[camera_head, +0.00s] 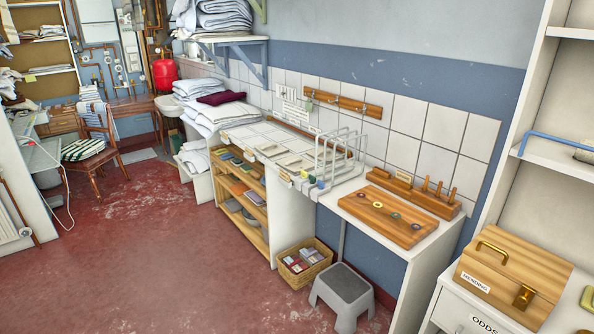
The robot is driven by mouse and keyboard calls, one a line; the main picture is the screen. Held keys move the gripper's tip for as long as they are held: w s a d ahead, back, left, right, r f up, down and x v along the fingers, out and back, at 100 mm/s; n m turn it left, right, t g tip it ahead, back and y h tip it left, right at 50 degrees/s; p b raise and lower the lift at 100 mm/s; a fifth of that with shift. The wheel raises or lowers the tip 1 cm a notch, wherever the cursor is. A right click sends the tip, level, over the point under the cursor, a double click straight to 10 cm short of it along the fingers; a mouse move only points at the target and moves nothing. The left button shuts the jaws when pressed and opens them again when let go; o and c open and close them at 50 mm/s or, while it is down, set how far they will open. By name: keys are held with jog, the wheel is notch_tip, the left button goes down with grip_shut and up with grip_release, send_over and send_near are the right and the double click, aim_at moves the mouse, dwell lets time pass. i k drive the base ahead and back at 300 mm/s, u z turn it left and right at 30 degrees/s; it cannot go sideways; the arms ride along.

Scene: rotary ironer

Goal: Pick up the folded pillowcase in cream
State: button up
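Several small flat folded pieces in pale white and cream tones lie on the white counter (238,133) along the wall, at the middle of the picture. One pale cream piece (291,160) lies near the counter's front edge, left of a white wire rack (338,158). The pieces are small here, and I cannot tell for sure which one is the cream pillowcase. My gripper is not in view.
Stacked white linen with a dark red piece (221,98) stands left of the counter. Below are wooden shelves (240,196), a basket (303,262) and a grey step stool (344,292). A wooden peg board (388,215) lies to the right. The red floor (150,255) is clear.

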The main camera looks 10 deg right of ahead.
aim_at(295, 165)
jog(key=k, duration=0.25)
jog(key=u, duration=0.3)
jog(key=i, duration=0.45)
jog(key=u, duration=0.6)
jog(key=i, duration=0.65)
jog(key=u, duration=0.35)
jog(key=i, duration=1.55)
jog(key=z, duration=0.45)
jog(key=i, duration=0.5)
jog(key=z, duration=0.4)
